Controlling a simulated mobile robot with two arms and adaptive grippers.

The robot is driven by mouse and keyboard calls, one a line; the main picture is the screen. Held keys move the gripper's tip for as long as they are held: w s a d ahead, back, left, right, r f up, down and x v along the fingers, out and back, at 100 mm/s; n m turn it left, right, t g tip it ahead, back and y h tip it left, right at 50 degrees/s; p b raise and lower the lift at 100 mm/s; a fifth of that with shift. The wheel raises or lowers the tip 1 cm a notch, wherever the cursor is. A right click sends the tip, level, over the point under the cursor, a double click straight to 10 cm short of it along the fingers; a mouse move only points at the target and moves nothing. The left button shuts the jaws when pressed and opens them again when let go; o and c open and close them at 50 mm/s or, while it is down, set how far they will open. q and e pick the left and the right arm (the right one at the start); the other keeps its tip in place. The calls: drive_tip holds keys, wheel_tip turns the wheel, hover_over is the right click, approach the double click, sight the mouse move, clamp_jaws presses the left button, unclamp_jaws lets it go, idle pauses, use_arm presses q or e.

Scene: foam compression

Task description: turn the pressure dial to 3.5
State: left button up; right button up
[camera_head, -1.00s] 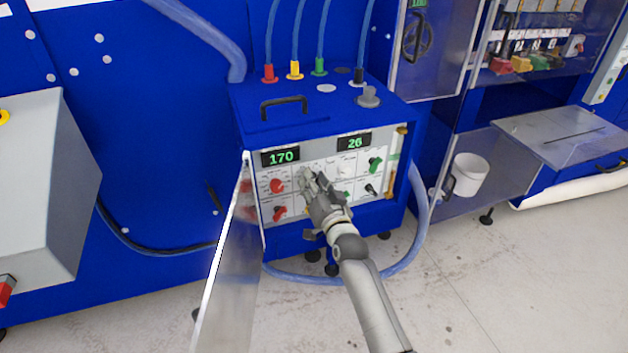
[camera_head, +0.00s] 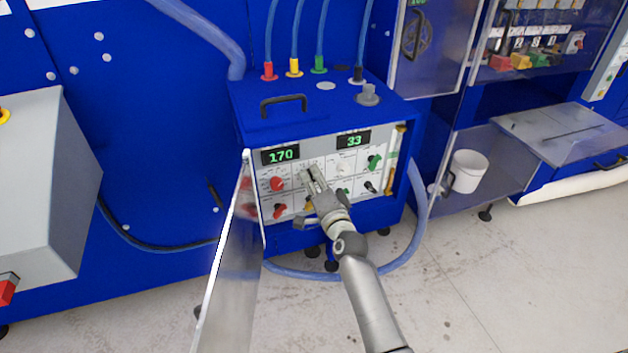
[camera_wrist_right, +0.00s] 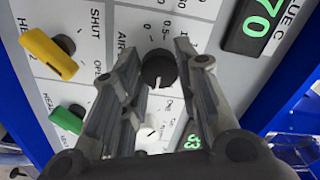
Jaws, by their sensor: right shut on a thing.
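The pressure dial is a black round knob (camera_wrist_right: 158,70) on the white front panel, with scale numbers printed around it. In the wrist view it sits between the fingertips of my right gripper (camera_wrist_right: 157,60), which is shut on it. In the head view the right gripper (camera_head: 312,174) reaches the panel and hides the dial. The dial's pointer setting cannot be read clearly. The left gripper is not in view.
The blue control box shows a left display (camera_head: 281,156) reading 170 and a right display (camera_head: 353,140) reading 33. Red knobs (camera_head: 277,184), a green knob (camera_head: 375,162) and a white knob (camera_wrist_right: 150,128) are nearby. A clear door (camera_head: 226,260) stands open at left.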

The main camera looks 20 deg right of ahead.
idle(0.5)
drive_tip(key=o, duration=1)
drive_tip(key=s, duration=1.2)
drive_tip(key=shift+d, duration=0.2)
